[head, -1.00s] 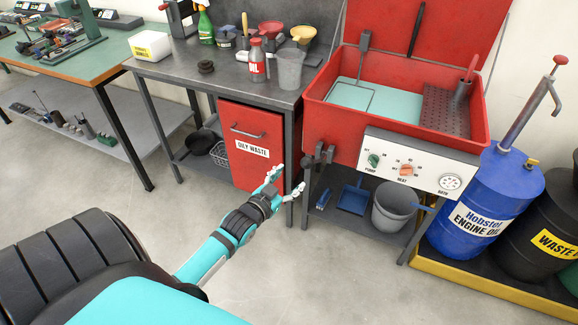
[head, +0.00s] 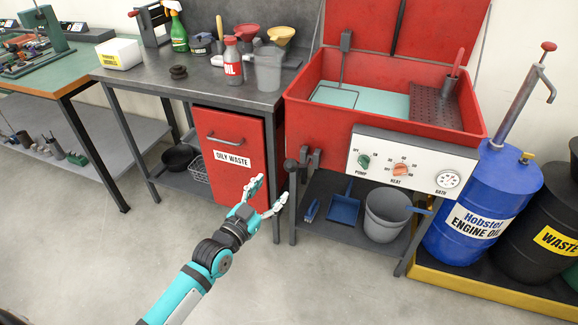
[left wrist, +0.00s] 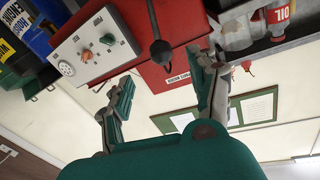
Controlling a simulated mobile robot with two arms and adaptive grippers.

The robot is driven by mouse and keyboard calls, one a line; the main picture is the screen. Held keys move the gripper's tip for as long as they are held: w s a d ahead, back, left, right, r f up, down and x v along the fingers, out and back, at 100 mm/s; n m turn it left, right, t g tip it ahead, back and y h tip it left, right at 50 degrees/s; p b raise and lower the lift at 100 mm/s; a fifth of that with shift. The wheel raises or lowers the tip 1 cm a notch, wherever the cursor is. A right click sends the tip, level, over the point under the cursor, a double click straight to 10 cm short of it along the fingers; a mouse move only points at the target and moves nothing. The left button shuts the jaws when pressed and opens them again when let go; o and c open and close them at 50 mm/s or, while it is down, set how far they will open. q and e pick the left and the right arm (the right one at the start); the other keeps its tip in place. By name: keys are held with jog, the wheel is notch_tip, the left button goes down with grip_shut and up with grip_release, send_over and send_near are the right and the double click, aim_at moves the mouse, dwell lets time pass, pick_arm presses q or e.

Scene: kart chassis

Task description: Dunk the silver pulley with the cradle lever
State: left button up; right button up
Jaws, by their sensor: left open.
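The red parts washer (head: 310,107) stands right of centre, with pale bath liquid (head: 385,105) inside. A wire cradle frame (head: 346,72) hangs in the bath, with a grey block at its top. A lever with a dark ball knob (head: 291,166) is at the washer's left front corner; what looks like the same knob shows in the left wrist view (left wrist: 161,50). My left gripper (head: 270,190) is open and empty, below and left of the knob and apart from it in the head view. I cannot make out a silver pulley.
The control panel (head: 411,165) is on the washer's front. A steel bench (head: 130,78) with a dark stacked part (head: 178,72) and the oily waste bin (head: 226,135) stand left. A grey bucket (head: 384,214) sits on the lower shelf. The blue drum (head: 480,205) stands right. Front floor is clear.

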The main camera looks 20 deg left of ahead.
aim_at(292, 166)
pick_arm(q)
jog(key=x, duration=1)
jog(key=shift+w+b, duration=0.15)
jog(key=shift+b, duration=0.15)
jog(key=shift+w+d, duration=0.15)
jog(key=shift+w, duration=0.5)
pick_arm(e)
jog(key=shift+w+f, duration=0.25)
jog(key=shift+w, duration=0.55)
pick_arm(q)
jog(key=shift+c, duration=0.2)
pick_arm(e)
jog(key=shift+s, duration=0.2)
pick_arm(q)
grip_shut()
